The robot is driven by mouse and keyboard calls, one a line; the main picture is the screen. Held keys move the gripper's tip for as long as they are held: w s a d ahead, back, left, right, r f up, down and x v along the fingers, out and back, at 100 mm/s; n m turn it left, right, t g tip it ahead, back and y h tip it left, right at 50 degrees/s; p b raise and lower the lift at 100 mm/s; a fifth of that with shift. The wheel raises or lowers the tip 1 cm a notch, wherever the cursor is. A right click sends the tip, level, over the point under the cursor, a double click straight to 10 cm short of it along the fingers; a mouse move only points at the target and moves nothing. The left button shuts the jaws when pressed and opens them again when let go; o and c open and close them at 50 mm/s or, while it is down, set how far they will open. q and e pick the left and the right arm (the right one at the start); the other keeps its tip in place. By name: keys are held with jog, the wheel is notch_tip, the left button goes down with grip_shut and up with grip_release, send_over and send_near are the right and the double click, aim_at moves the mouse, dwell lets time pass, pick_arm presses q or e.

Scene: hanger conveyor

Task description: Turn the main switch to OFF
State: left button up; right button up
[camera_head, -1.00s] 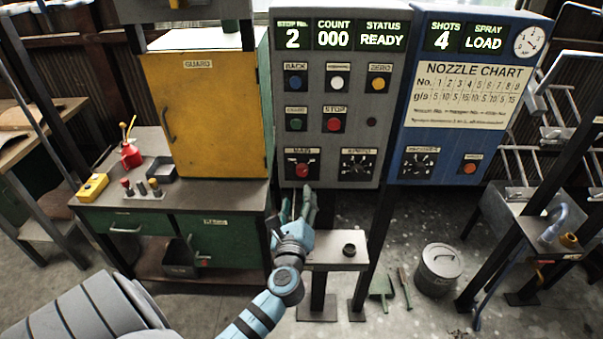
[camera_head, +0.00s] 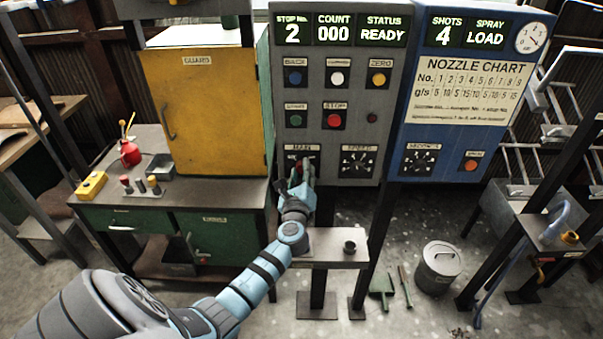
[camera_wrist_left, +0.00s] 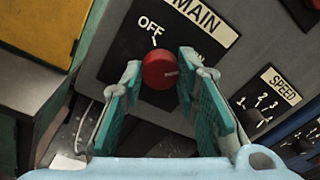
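The main switch (camera_wrist_left: 160,69) is a red round knob on a black plate labelled MAIN, with OFF printed at its upper left in the left wrist view. In the head view its plate (camera_head: 314,154) sits low on the grey panel, and the knob is mostly hidden by my gripper. My left gripper (camera_head: 300,174) is at the switch. In the left wrist view its two teal-padded fingers (camera_wrist_left: 157,84) are apart, with the knob between their tips; I cannot tell whether they touch it. My right gripper is not in view.
The speed dial (camera_head: 358,161) is just right of the switch on the grey panel (camera_head: 345,115). The yellow guard cabinet (camera_head: 205,110) stands to the left. A small stand (camera_head: 325,249) with a dark cup is below the panel. A blue panel (camera_head: 470,148) is to the right.

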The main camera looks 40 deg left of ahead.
pick_arm(q)
grip_shut()
jog(key=shift+c, duration=0.7)
grip_release()
jog(key=shift+d+f+n+y+b, duration=0.1)
jog(key=shift+n+y+b, duration=0.25)
jog(key=shift+n+b, duration=3.7)
jog(key=shift+n+y+b, duration=0.35)
jog(key=shift+n+b, duration=2.25)
jog(key=shift+n, duration=2.75)
jog(key=o, duration=1.2)
jog(key=shift+w, duration=0.1)
jog(key=shift+c, duration=0.2)
